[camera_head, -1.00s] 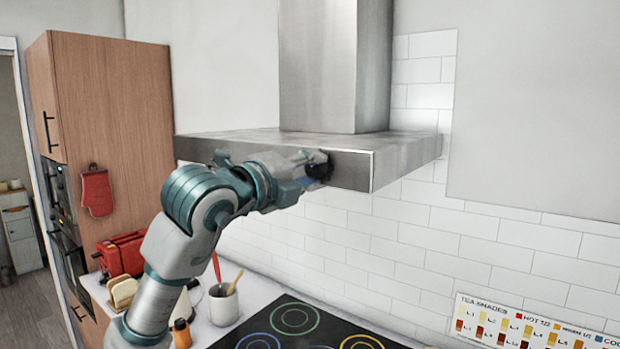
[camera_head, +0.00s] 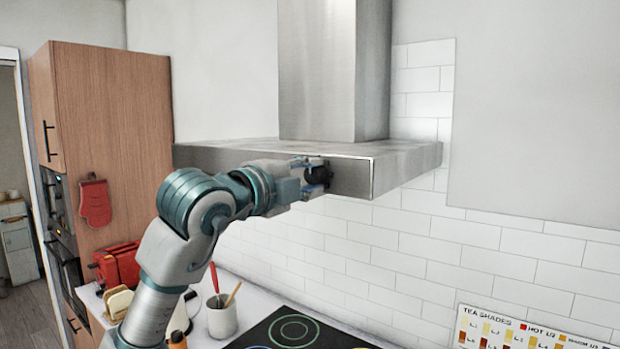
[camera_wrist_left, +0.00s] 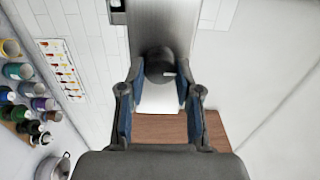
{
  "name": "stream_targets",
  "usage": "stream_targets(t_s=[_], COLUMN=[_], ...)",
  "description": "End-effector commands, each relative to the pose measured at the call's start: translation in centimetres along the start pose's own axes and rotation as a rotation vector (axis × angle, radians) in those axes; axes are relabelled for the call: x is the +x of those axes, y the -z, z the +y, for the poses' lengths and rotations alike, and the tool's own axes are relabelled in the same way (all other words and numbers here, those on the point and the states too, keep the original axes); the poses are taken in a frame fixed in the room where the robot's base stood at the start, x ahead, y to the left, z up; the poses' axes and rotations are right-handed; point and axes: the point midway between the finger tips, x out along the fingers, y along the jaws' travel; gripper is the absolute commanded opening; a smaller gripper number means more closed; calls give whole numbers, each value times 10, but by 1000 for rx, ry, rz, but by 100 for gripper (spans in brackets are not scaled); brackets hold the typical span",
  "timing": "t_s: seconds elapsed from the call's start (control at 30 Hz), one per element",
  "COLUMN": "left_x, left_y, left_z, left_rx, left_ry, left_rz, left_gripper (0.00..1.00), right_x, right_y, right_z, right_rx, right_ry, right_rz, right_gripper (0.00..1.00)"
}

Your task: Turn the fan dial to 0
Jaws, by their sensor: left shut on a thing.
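The range hood (camera_head: 345,178) is a steel canopy with a chimney above the hob. The fan dial (camera_head: 318,175) is a dark round knob on its front face, near the right end. In the left wrist view the dial (camera_wrist_left: 159,66) is dark grey with a small light mark on its right side. My left gripper (camera_head: 312,176) is at the hood's front. In the left wrist view its two blue-padded fingers (camera_wrist_left: 158,90) stand on either side of the dial and are shut on it. My right gripper is in neither view.
Below are the black hob (camera_head: 290,330), a utensil cup (camera_head: 222,316) and a red toaster (camera_head: 118,264). A tall wooden cabinet (camera_head: 115,130) with a red mitt (camera_head: 95,203) stands at left. The space in front of the right wall is clear.

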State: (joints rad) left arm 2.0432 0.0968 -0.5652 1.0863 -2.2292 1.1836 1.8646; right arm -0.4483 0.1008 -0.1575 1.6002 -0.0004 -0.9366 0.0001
Motion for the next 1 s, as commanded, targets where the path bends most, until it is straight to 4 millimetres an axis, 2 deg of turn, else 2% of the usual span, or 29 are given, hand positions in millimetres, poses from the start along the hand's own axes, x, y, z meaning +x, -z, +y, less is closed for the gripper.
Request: stream_targets(t_s=[0.13, 0.17, 0.23, 0.53, 0.67, 1.0], left_x=[2, 2, 2, -2, -12, -83], left_y=[-2, -2, -2, 1, 0, -2], left_z=[4, 4, 4, 0, 0, 2], left_rx=[-4, -4, -3, 1, 2, 1], left_ry=[-10, -10, -9, -2, -1, -2], left_rz=[-4, -3, -3, -1, 0, -2], left_gripper=[0, 41, 58, 59, 59, 59], right_x=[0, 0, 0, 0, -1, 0], right_y=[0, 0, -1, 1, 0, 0], right_z=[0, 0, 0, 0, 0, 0], right_rx=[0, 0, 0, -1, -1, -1], right_ry=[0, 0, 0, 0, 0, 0], right_rz=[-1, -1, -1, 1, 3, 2], right_gripper=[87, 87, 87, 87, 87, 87])
